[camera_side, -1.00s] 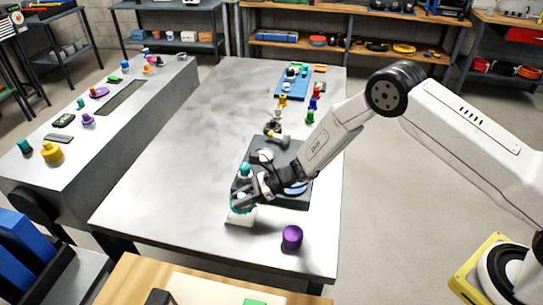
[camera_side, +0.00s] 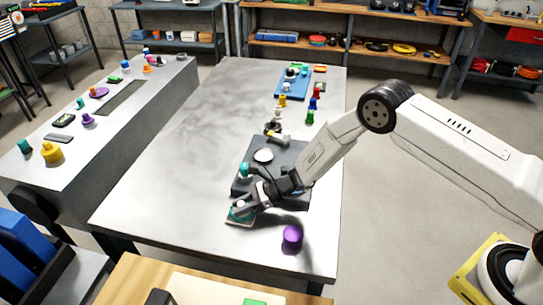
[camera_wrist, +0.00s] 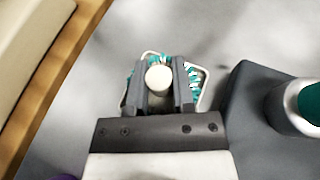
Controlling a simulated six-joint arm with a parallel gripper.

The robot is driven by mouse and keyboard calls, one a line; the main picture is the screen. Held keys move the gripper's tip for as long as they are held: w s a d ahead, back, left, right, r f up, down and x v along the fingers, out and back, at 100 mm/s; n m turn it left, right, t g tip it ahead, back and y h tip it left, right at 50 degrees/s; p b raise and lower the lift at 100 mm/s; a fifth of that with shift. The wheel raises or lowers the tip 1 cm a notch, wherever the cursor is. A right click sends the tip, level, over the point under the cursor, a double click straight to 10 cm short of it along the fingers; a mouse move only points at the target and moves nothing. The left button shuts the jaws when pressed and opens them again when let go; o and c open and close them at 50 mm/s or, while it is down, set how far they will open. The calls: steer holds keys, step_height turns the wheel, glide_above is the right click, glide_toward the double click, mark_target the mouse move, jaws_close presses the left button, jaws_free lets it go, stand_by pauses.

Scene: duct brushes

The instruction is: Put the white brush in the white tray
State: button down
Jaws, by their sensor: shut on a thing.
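My gripper (camera_side: 246,202) is shut on the white brush, whose round white handle top (camera_wrist: 158,79) shows between the two fingers in the wrist view. Teal bristles (camera_wrist: 194,74) spread out below the fingers. The white tray (camera_side: 236,223) lies on the table under the gripper in the side view. Its pale rim (camera_wrist: 206,88) shows around the bristles in the wrist view. The brush looks low in the tray; whether it touches the tray floor is hidden by the fingers.
A dark platform (camera_side: 283,153) stands just beside the tray, with a teal-topped piece (camera_side: 244,171) and a white disc (camera_side: 263,155) on it. A purple cylinder (camera_side: 292,235) stands near the table's front right. The table's left side is clear.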

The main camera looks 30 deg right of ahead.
steer(key=shift+c, duration=2.3)
jaws_free()
steer(key=v, duration=1.2)
